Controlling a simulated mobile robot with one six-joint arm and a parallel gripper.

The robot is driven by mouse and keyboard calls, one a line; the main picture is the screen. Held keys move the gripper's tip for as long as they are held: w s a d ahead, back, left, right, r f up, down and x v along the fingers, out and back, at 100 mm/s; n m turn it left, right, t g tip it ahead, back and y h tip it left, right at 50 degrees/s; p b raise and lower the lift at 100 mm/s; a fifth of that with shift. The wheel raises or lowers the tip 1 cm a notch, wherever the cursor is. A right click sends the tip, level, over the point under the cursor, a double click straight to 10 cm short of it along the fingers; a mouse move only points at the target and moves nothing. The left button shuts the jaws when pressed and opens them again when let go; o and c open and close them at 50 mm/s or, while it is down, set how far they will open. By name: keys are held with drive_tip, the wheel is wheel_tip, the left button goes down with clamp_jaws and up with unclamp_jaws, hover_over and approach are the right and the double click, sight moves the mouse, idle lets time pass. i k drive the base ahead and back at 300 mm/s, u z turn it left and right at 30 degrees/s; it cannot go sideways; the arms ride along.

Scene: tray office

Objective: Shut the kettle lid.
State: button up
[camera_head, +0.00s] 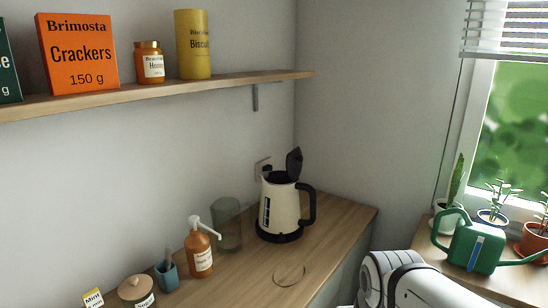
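The kettle (280,208) is cream with a black base and a black handle (308,203) on its right side. It stands upright at the far end of the wooden counter, near the corner. Its black lid (294,162) is open and stands up above the kettle's top at a steep tilt. My white arm shows at the bottom right, in front of the counter's edge. My gripper is not in view.
Left of the kettle on the counter (335,222) stand a glass vase (228,224), an orange pump bottle (200,250), a small blue cup (167,276) and a lidded jar (136,291). A shelf (200,84) hangs above. A green watering can (474,244) stands on the windowsill.

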sight(293, 160)
drive_tip(key=k, duration=1.1)
drive_tip(key=z, duration=0.65)
drive_tip(key=i, duration=1.65)
drive_tip(key=u, duration=0.65)
